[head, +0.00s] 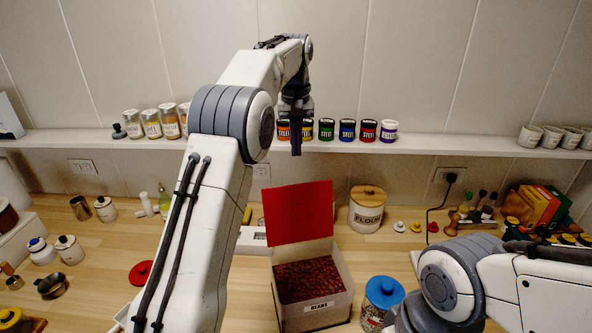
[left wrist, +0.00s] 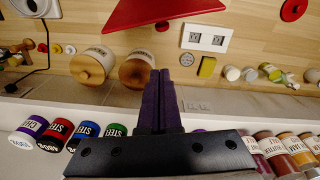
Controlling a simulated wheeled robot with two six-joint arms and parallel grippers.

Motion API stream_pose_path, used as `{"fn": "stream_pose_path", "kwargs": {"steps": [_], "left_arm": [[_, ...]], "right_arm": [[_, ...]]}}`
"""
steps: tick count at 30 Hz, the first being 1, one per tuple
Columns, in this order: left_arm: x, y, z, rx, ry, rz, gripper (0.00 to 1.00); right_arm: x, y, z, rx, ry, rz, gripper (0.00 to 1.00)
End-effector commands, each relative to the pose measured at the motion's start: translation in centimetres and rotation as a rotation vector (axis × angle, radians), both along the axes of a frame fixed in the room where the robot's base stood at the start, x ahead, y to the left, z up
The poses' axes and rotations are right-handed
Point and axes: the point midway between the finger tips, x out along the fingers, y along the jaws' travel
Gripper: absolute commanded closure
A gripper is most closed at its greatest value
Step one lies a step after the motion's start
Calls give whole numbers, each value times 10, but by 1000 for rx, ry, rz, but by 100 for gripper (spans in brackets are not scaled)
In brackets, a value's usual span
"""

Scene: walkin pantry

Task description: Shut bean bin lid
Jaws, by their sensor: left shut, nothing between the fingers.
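The bean bin (head: 318,315) is a white box labelled BEANS, filled with dark red beans, standing on the counter in the head view. Its red lid (head: 298,212) stands open and upright at the back edge. The lid also shows in the left wrist view (left wrist: 165,12), at the top edge. My left gripper (head: 296,150) is shut and empty, pointing down above and behind the raised lid, in front of the spice shelf. Its dark fingers (left wrist: 161,75) are together in the left wrist view. It appears apart from the lid. My right gripper is out of view; only my right arm shows.
A wall shelf (head: 440,144) holds a row of small jars close to my left gripper. A flour canister (head: 366,216) stands behind the bin to the right. A red disc-like lid (head: 140,272) lies to the left.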

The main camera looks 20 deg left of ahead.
Motion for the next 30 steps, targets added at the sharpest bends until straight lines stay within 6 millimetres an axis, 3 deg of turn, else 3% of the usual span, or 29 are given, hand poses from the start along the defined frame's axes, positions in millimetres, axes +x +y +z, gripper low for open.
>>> {"fn": "stream_pose_path", "kwargs": {"steps": [7, 19, 30], "left_arm": [[5, 11, -14, 1, 2, 28, 100], [8, 10, -96, 1, 4, 26, 100], [-22, -6, -86, 2, -3, 24, 100]], "right_arm": [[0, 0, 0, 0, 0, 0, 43], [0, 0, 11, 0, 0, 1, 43], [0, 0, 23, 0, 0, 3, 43]]}}
